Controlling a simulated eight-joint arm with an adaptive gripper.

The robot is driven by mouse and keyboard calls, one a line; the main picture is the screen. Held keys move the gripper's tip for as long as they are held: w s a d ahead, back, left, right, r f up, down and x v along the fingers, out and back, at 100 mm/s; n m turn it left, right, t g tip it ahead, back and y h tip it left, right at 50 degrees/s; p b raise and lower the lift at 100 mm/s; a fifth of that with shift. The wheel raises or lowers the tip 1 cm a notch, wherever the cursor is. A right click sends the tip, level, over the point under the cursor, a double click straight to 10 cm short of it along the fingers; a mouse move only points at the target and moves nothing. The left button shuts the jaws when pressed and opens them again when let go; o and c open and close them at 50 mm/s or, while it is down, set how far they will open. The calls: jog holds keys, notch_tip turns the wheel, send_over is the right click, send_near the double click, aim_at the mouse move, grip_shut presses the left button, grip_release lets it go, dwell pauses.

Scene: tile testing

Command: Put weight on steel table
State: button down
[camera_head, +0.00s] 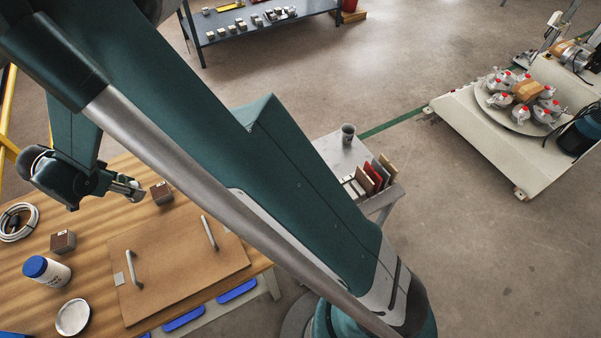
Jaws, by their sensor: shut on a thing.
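My gripper (134,188) is at the left, over the far part of the wooden workbench (100,210). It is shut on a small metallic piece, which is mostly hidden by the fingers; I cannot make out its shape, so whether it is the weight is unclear. A brown block (162,193) shows just beyond the fingertips; I cannot tell whether they touch it. A small grey metal table (340,149) stands at centre, partly hidden behind my arm. A dark steel table (262,37) with several small blocks on it stands at the back.
On the workbench are a brown board with two handles (180,262), another block (62,241), a white jar with blue lid (46,271), a dish (73,317) and a coiled cable (18,222). The grey table bears a cup (347,134) and upright tiles (374,174).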

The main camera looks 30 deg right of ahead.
jog(key=shift+r, duration=0.15)
jog(key=shift+r, duration=2.15)
jog(key=shift+w+d+r, duration=0.1)
jog(key=shift+d+r, duration=0.15)
jog(key=shift+r, duration=0.05)
jog(key=w+d+m+g+b, duration=0.1)
jog(key=w+d+m, duration=0.15)
jog(key=d, duration=1.35)
jog(key=w+d+m, duration=0.2)
jog(key=w+d, duration=0.2)
jog(key=d, duration=1.1)
jog(key=s+d+m+g+h+b, duration=0.15)
jog(key=s+d, duration=0.25)
jog(key=d, duration=1.2)
jog(key=s+d+m+g+y, duration=0.1)
jog(key=s+d+m, duration=0.25)
jog(key=d, duration=1.15)
notch_tip(320, 180, down, 15)
jog(key=shift+s+n+h, duration=0.1)
jog(key=shift+n+h, duration=0.15)
